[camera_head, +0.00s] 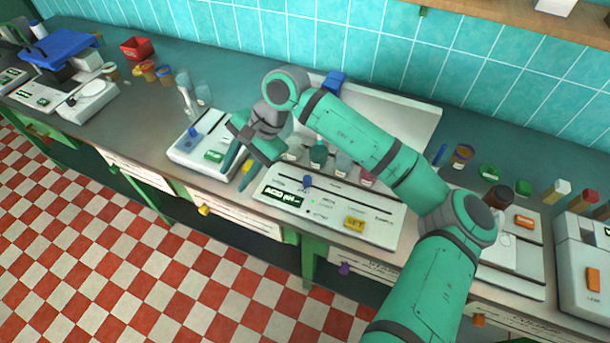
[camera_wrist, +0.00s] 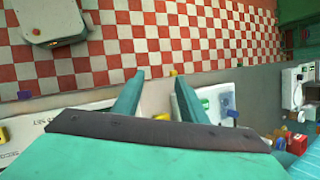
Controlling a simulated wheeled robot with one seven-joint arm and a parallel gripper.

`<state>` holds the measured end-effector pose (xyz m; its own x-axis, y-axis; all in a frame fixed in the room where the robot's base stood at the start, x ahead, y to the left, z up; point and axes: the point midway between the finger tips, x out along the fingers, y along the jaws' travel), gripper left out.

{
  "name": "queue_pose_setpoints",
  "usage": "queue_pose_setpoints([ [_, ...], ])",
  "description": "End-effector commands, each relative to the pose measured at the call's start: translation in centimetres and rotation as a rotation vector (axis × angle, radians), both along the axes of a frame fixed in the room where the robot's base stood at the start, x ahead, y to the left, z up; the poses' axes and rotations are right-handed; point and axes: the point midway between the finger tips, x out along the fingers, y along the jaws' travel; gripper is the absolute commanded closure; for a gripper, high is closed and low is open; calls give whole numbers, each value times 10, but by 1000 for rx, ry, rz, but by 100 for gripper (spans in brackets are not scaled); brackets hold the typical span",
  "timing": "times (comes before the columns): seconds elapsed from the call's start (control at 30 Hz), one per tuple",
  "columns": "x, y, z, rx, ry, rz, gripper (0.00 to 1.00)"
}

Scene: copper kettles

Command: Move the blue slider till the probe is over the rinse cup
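The blue slider (camera_head: 307,181) is a small blue knob at the left of the front panel (camera_head: 375,232) of a white machine, beside a display reading "ACID pH". Small cups (camera_head: 318,156) stand in a row behind the panel, partly behind my arm. I cannot tell which is the rinse cup. The probe is not clearly visible.
A yellow SET button (camera_head: 354,223) sits on the panel. Left of my gripper is another white device with a blue knob (camera_head: 192,132) and a green button (camera_head: 214,156). The tiled floor (camera_head: 130,255) in front is clear.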

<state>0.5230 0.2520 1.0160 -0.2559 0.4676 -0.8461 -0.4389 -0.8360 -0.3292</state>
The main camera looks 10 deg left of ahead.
Motion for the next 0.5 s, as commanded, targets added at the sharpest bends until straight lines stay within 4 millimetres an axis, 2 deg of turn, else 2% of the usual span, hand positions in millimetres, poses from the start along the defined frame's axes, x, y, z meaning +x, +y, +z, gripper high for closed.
queue_pose_setpoints([
  [0.03, 17, -22, -2, -73, -52, 3, 61],
  [0.1, 36, -50, -5, -171, -117, 15, 61],
  [0.2, 61, -88, -4, -295, -191, 30, 61],
  [0.3, 78, -118, 1, -393, -241, 42, 61],
  [0.4, 89, -138, 5, -456, -270, 49, 61],
  [0.5, 93, -147, 6, -484, -282, 52, 61],
])
